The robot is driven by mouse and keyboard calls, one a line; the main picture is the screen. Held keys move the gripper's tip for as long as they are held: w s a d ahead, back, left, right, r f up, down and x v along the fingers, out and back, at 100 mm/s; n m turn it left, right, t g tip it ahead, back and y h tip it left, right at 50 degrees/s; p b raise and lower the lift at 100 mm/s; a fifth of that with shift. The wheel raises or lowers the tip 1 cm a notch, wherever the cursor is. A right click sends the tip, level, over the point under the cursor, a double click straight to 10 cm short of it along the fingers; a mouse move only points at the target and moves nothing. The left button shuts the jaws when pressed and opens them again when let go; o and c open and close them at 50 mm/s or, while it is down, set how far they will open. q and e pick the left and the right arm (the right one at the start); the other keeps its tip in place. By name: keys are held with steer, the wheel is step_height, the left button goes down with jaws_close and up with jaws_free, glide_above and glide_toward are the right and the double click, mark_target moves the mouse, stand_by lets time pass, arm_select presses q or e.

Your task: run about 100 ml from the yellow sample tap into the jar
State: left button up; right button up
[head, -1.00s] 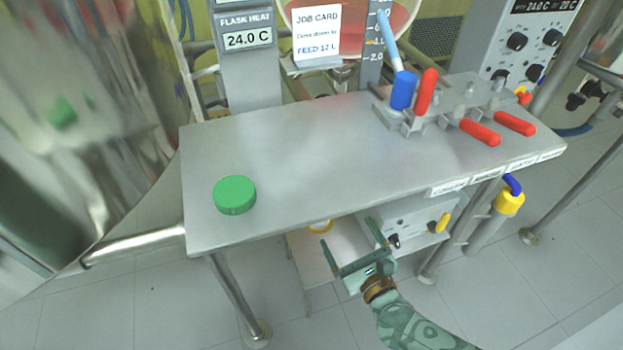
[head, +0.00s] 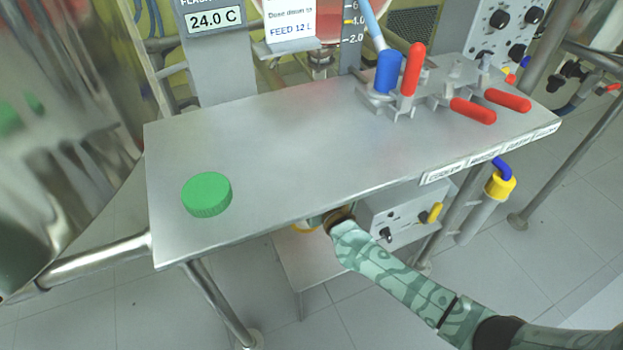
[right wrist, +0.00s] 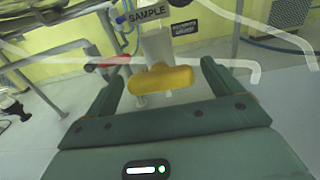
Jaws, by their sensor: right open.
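The yellow sample tap handle (right wrist: 162,79) lies crosswise in the right wrist view, below a SAMPLE label (right wrist: 143,13). My right gripper (right wrist: 158,72) is open, with one finger on each side of the handle and a gap to both. In the head view the bench edge hides most of that gripper; only its wrist shows. A round yellow-orange rim (head: 305,229) on the low shelf is mostly hidden under the bench; I cannot tell if it is the jar. A green screw lid (head: 207,194) lies on the bench. My left gripper is not in view.
The steel bench top (head: 270,150) is mostly bare and overhangs my right arm. A valve block with red handles (head: 473,110) and a blue one (head: 389,72) stands at its right. A low shelf (head: 292,265) and control box (head: 400,218) sit underneath.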

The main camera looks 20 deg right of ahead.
steer(key=shift+w, duration=0.45)
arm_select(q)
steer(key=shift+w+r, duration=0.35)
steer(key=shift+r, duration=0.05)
arm_select(e)
steer(key=shift+c, duration=0.3)
steer(key=c, duration=0.9)
